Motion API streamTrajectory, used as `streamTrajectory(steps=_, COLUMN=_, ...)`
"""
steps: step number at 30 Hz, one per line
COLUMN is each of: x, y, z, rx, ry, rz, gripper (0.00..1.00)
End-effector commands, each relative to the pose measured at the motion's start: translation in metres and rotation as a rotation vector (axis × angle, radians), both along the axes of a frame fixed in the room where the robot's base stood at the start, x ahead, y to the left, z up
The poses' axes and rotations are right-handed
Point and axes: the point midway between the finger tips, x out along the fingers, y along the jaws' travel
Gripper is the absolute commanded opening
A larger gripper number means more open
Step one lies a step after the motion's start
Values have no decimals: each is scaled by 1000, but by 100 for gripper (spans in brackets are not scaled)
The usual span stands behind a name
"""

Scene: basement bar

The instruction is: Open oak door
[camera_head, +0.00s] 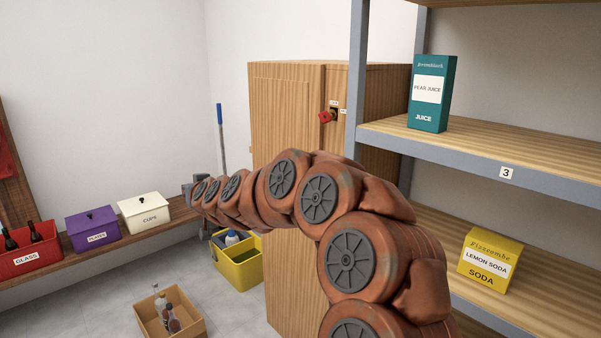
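The oak door (282,115) is the panelled light-wood front of a tall cabinet in the middle of the head view. It looks closed. A red knob (325,117) sits near its upper right edge, beside small white labels. My copper-coloured arm crosses in front and hides much of the door's lower part. My gripper (188,196) is at the arm's far end, left of the door and apart from the knob. It is small and seen from behind, so its fingers are unclear.
A metal-framed shelf (480,160) on the right holds a teal juice carton (430,94) and a yellow soda box (489,262). A yellow crate (239,272) and a cardboard box of bottles (159,325) stand on the floor. Bins line a bench (150,237) on the left.

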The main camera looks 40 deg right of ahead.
Motion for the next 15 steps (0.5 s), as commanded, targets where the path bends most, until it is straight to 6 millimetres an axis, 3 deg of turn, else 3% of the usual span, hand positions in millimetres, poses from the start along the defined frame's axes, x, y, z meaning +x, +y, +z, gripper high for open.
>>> streamTrajectory(steps=1, x=9, y=-36, z=-5, rx=-15, ry=-36, rz=-85, gripper=22)
streamTrajectory(steps=4, x=13, y=-112, z=-6, rx=-66, ry=-107, rz=-272, gripper=22)
streamTrajectory(steps=9, x=-9, y=-223, z=-20, rx=-165, ry=-156, rz=-568, gripper=22)
streamTrajectory(steps=12, x=-29, y=-266, z=-29, rx=-213, ry=-159, rz=-696, gripper=22)
streamTrajectory(steps=15, x=-43, y=-291, z=-34, rx=-245, ry=-156, rz=-777, gripper=22)
